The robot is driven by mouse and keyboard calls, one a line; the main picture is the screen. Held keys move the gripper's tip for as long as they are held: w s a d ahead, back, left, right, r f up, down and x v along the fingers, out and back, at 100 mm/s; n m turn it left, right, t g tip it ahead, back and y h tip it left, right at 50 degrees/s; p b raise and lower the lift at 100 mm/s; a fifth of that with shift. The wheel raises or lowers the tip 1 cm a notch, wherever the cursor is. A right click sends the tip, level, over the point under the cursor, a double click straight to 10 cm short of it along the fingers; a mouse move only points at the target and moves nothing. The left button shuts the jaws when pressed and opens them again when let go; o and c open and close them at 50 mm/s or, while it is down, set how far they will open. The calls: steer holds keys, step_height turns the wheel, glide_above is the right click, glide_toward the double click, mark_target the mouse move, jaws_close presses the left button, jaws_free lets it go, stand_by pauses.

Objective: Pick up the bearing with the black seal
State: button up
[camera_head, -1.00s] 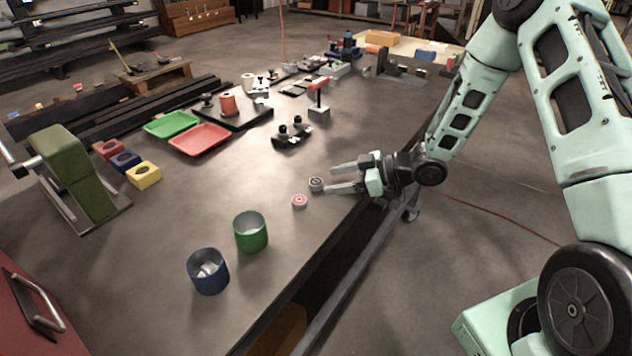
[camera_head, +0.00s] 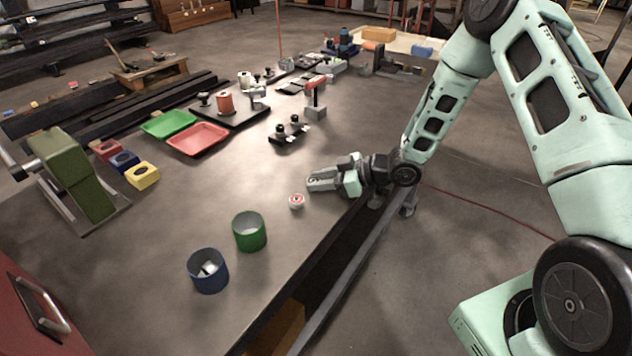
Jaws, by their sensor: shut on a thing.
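The bearing with the black seal (camera_head: 314,180) sits between the fingers of my gripper (camera_head: 318,181), low at the table top near its right edge. The fingers are shut on it and hide most of it; only a small part of its top shows. I cannot tell whether it still touches the table. A bearing with a red seal (camera_head: 297,201) lies flat on the table, just left of and nearer than my gripper, apart from the fingers.
A green cup (camera_head: 250,232) and a blue cup (camera_head: 208,271) stand at the near edge. Red (camera_head: 198,139) and green (camera_head: 168,124) trays lie farther back left. A dark fixture with black knobs (camera_head: 289,131) stands behind my gripper. The table's middle is clear.

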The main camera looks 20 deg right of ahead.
steer(key=shift+r, duration=0.15)
step_height(320, 180, up, 10)
steer(key=b, duration=0.1)
stand_by(0.4)
stand_by(0.8)
